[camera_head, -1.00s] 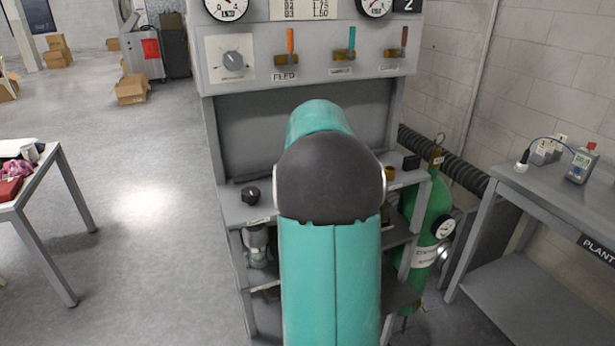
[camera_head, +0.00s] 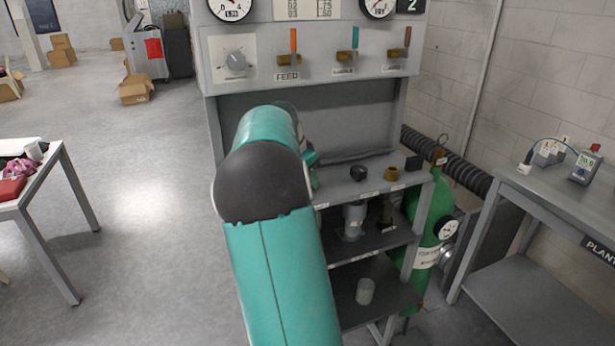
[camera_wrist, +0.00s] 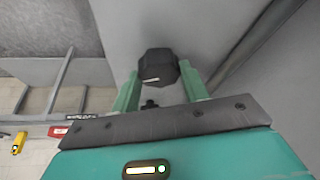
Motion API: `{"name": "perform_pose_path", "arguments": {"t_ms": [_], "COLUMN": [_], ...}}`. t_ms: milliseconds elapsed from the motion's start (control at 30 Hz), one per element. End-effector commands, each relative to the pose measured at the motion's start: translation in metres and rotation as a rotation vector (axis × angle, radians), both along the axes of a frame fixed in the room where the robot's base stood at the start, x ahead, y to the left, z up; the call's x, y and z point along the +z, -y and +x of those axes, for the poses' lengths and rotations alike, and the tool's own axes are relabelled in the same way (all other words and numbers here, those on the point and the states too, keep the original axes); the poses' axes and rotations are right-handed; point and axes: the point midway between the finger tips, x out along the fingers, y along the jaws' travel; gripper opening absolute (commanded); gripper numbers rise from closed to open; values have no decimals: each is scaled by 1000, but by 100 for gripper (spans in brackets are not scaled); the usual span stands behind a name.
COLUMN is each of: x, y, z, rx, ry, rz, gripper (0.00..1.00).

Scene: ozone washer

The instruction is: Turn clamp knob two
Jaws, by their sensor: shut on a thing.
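In the wrist view my gripper (camera_wrist: 160,80) has its two pale green fingers on either side of a dark faceted knob (camera_wrist: 158,63) with a white mark. The fingers are shut on it. In the head view my teal arm covers the left part of the bench top (camera_head: 338,190), so the held knob is hidden there. I cannot read the bench labels to tell which knob is number two.
Above is a panel with a dial (camera_head: 236,62) and several valve levers. A green cylinder (camera_head: 437,215) stands at the right.

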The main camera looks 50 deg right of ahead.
Motion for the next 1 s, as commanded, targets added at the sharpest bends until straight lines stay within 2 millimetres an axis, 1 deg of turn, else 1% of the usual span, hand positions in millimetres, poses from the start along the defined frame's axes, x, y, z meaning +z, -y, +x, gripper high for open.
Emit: {"name": "perform_pose_path", "arguments": {"t_ms": [200,400,667,1000], "x": [-2,-2,-2,-2], "y": [0,0,0,0], "z": [1,2,2,2], "rx": [-177,-289,-359,-368], "ry": [-6,-5,-4,-4], "rz": [4,4,6,7], "gripper": [22,22,22,22]}}
